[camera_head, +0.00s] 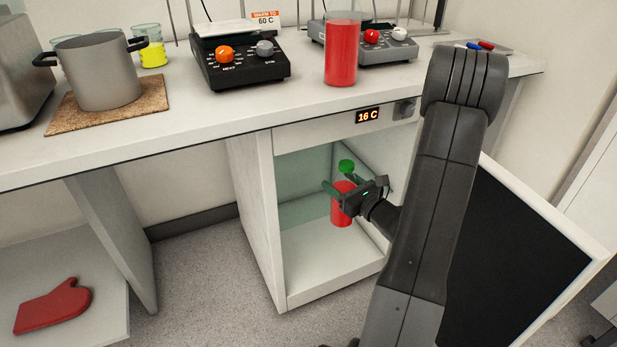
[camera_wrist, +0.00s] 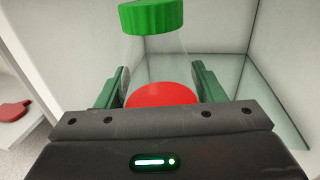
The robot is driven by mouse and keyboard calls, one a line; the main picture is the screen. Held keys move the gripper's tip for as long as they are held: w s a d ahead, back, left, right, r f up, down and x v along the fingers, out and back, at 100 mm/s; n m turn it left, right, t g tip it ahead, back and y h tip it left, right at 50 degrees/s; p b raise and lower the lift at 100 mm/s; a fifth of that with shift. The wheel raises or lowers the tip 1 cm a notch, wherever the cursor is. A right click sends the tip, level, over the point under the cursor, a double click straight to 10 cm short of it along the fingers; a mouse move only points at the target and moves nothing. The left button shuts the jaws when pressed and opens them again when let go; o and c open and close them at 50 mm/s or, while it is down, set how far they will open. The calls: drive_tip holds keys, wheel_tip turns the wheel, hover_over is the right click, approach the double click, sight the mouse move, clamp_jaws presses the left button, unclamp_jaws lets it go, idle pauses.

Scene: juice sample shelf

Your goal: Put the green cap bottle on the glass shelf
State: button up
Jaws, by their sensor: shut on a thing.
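The bottle has a green cap (camera_head: 346,166), a clear neck and red juice (camera_head: 342,212) in its body. My gripper (camera_head: 352,186) is shut on the bottle and holds it upright inside the open cabinet. In the wrist view, the bottle's green cap (camera_wrist: 152,16) rises above the green fingers, which press on both sides of the clear upper part. The glass shelf (camera_head: 299,192) shows as a greenish pane inside the cabinet, and also behind the bottle in the wrist view (camera_wrist: 222,80). I cannot tell whether the bottle's base touches anything.
The open door (camera_head: 520,240) stands at the right, beside my arm. The counter above holds a red-filled beaker (camera_head: 341,55), a hot plate (camera_head: 238,62) and a pot (camera_head: 98,75).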

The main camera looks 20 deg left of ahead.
drive_tip(key=f+b+x, duration=0.3)
drive_tip(key=b+x, duration=0.2)
drive_tip(key=x, duration=1.2)
drive_tip(key=shift+a+f, duration=0.2)
drive_tip(key=shift+w, duration=0.1)
drive_tip(key=shift+f, duration=0.2)
drive_tip(key=o, duration=1.6)
drive_tip(key=shift+c, duration=0.2)
